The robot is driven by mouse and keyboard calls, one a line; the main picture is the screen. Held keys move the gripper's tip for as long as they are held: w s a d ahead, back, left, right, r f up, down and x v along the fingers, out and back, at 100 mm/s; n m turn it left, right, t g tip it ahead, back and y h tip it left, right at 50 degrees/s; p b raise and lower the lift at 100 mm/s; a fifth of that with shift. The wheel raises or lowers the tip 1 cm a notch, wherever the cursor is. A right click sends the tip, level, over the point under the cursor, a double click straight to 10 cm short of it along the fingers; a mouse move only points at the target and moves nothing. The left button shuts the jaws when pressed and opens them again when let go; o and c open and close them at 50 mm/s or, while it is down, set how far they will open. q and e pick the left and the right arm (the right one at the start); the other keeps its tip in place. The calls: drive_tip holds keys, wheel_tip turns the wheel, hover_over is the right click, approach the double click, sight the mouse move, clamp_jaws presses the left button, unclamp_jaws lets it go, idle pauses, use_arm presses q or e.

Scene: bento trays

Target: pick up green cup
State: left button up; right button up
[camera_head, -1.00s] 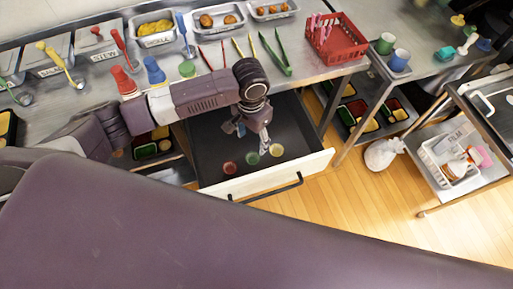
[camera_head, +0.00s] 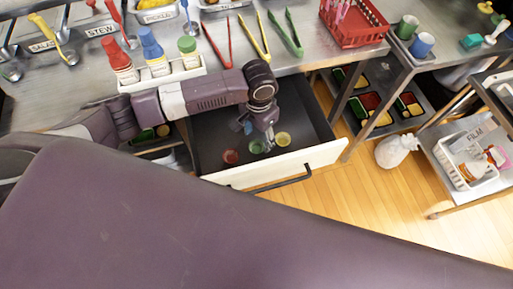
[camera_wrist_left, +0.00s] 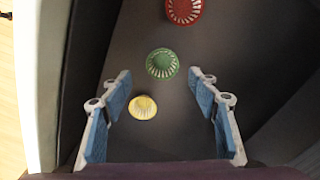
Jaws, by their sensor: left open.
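A small green cup (camera_head: 255,147) sits in the open drawer, between a red cup (camera_head: 231,156) and a yellow cup (camera_head: 283,139). In the left wrist view the green cup (camera_wrist_left: 162,63) lies just beyond the fingertips, near the middle of the gap. The red cup (camera_wrist_left: 184,10) is farther off and the yellow cup (camera_wrist_left: 143,107) shows between the fingers. My left gripper (camera_head: 268,138) points down into the drawer, close to the green cup. It is open and empty in the wrist view (camera_wrist_left: 160,88). My right gripper is not in view.
The drawer's pale front (camera_head: 280,163) and dark side walls surround the cups. The counter above holds a white sauce-bottle holder (camera_head: 163,75), tongs and a red basket (camera_head: 355,28). Another, larger green cup (camera_head: 407,27) stands beside a blue cup (camera_head: 422,44) at upper right.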

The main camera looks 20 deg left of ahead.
sight(256, 149)
use_arm(q)
drive_tip(key=f, duration=0.5)
drive_tip(key=shift+a+f, duration=0.2)
drive_tip(key=shift+a, duration=0.05)
drive_tip(key=c, duration=0.8)
